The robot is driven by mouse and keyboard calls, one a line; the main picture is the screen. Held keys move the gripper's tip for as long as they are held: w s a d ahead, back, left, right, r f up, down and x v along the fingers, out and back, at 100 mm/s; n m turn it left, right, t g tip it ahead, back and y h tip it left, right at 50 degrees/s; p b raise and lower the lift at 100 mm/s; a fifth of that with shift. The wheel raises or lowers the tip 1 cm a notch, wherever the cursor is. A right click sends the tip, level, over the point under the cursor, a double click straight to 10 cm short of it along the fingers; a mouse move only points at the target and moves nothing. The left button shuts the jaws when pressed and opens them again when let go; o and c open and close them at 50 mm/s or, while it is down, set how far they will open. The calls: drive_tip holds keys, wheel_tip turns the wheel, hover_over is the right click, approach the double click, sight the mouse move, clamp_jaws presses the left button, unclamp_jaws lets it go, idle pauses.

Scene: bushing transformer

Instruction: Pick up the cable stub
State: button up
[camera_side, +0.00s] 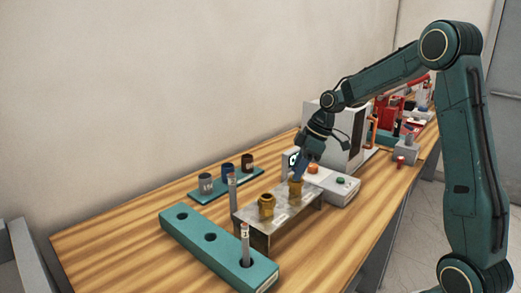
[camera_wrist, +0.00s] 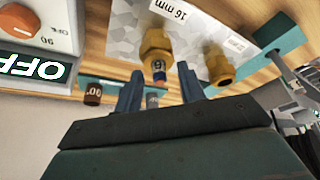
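My gripper (camera_wrist: 160,70) is open, its two fingers apart on either side of a small dark blue piece (camera_wrist: 158,66) marked "16" with an orange tip. That piece shows at the mouth of a brass gland (camera_wrist: 158,43); whether it is a cable stub is not clear. No finger visibly touches it. In the side view my gripper (camera_side: 302,170) is over the far brass gland (camera_side: 296,188) on the metal bracket (camera_side: 262,233). A grey cable stub (camera_side: 245,245) stands upright in the near hole of the teal block (camera_side: 195,228). A similar grey rod (camera_side: 232,190) stands behind the block.
The near brass gland (camera_side: 266,206) stands on the bracket. A teal rack (camera_side: 219,190) with grey, blue and brown cylinders lies behind. The table's left end (camera_side: 110,240) is bare.

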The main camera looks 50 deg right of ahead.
clamp_jaws()
drive_tip(key=shift+r, duration=0.15)
wheel_tip(320, 180, up, 20)
drive_tip(key=shift+f, duration=0.2)
idle(1.1)
idle(0.6)
